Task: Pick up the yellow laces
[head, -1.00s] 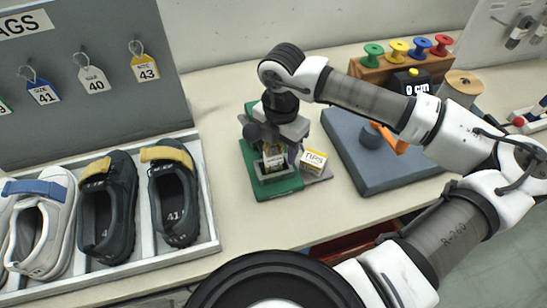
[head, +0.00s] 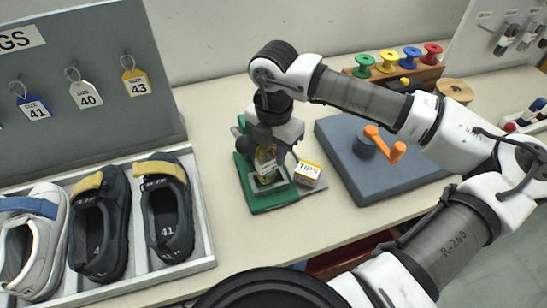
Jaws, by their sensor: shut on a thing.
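My gripper (head: 266,151) points down over a green fixture (head: 262,207) in the middle of the table. It is shut on a small yellow bundle, which I take to be the yellow laces (head: 265,163). The bundle shows between the fingers, slightly tilted, just above the fixture's pale seat. The fingers partly cover it, and I cannot tell whether its lower end still touches the fixture.
A small box marked TIPS (head: 308,174) stands close right of the fixture. A grey block (head: 375,185) with an orange handle (head: 384,143) is farther right. Left are a shoe tray (head: 205,235) and a tag board (head: 90,125). Colored spools (head: 388,61) stand behind.

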